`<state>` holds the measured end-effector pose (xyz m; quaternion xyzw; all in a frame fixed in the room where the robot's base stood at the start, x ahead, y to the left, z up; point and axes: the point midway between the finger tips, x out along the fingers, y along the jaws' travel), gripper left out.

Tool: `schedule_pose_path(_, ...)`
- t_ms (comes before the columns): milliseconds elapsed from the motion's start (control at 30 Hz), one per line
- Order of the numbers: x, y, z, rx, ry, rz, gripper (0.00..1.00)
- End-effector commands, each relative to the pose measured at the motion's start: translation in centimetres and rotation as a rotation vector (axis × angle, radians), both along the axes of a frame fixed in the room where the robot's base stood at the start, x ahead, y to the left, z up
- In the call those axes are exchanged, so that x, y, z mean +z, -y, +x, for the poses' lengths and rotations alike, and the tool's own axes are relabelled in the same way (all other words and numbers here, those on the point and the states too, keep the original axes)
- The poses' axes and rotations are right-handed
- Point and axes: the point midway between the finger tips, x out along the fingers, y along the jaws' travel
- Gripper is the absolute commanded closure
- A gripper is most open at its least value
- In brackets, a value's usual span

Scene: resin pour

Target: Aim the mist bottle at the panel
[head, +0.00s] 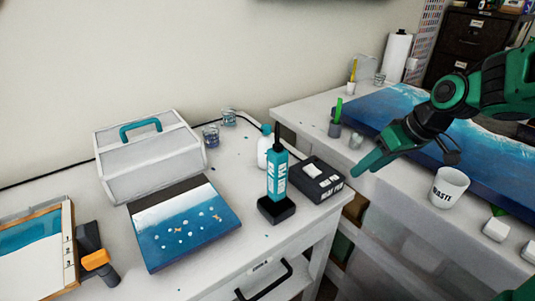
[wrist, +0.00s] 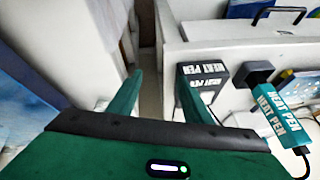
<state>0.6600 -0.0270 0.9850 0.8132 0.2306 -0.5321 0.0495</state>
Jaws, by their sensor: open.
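A white bottle (head: 264,147) stands at the back of the left table, partly hidden behind the teal heat pen; it looks like the mist bottle, but I cannot read a label. A small blue panel (head: 190,235) with a white band and pale specks lies on the left table. A larger blue panel (head: 400,106) lies on the right table, partly behind my arm. My gripper (head: 360,168) is over the gap between the tables, right of the bottle and apart from it. In the wrist view, its fingers (wrist: 158,95) are spread with nothing between them.
The heat pen (head: 277,175) stands upright in a black base beside its control box (head: 316,180). A white case (head: 150,160) with a teal handle stands behind the small panel. A waste cup (head: 449,188) stands on the right table. A drawer handle (head: 265,282) sticks out in front.

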Motion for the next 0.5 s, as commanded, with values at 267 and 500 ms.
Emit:
schedule_pose_path(267,0.9,-11.7,6.4,0.421,0.293,0.243,0.55)
schedule_pose_path(500,2.9,-17.4,8.5,0.599,0.562,0.435,0.55)
